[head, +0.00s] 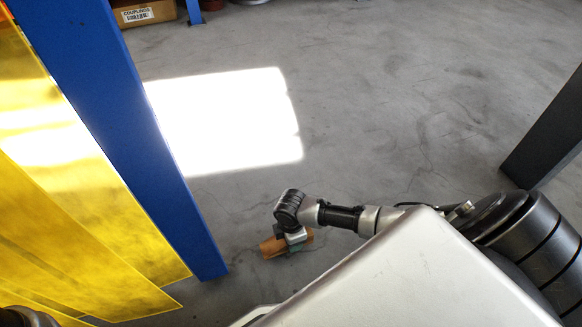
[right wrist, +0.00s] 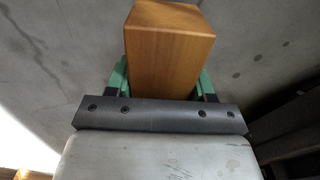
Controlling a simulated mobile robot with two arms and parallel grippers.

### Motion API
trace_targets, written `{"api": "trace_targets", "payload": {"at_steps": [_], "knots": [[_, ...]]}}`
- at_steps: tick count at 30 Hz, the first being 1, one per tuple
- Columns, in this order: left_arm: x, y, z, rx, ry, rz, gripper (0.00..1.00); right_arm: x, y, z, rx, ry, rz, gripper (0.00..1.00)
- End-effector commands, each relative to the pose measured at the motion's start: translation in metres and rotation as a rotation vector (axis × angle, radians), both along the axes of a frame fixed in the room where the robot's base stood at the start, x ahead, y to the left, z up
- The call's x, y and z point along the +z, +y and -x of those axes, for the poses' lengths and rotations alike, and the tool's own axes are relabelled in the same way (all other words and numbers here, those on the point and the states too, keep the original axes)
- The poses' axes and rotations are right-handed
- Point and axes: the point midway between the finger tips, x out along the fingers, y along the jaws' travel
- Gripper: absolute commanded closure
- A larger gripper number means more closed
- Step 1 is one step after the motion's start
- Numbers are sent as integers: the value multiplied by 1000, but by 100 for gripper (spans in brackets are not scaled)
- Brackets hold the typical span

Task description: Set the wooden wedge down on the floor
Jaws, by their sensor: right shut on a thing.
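The wooden wedge (head: 272,247) is an orange-brown block, low over the grey floor (head: 380,110) in the head view. My right gripper (head: 296,243) is shut on it. In the right wrist view the wedge (right wrist: 170,50) sits between the green fingers of my right gripper (right wrist: 163,80), which touch its two sides. Its underside is hidden, and I cannot tell whether it touches the floor. My left gripper is not in view.
A blue post (head: 135,125) and yellow translucent panels (head: 75,190) stand on the left. A dark post (head: 548,125) is at the right. A cardboard box (head: 143,13) is at the far back left. The floor around the wedge looks clear.

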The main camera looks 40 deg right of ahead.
Motion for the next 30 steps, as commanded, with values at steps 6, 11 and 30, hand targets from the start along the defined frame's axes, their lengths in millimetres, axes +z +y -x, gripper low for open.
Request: {"api": "trace_targets", "payload": {"at_steps": [6,11,30], "knots": [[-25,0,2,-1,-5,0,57,-31,0,0,0,-1,-1,74],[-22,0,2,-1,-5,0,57,-28,0,0,0,-1,-1,74],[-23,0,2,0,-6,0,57,-30,0,0,0,0,0,21]]}}
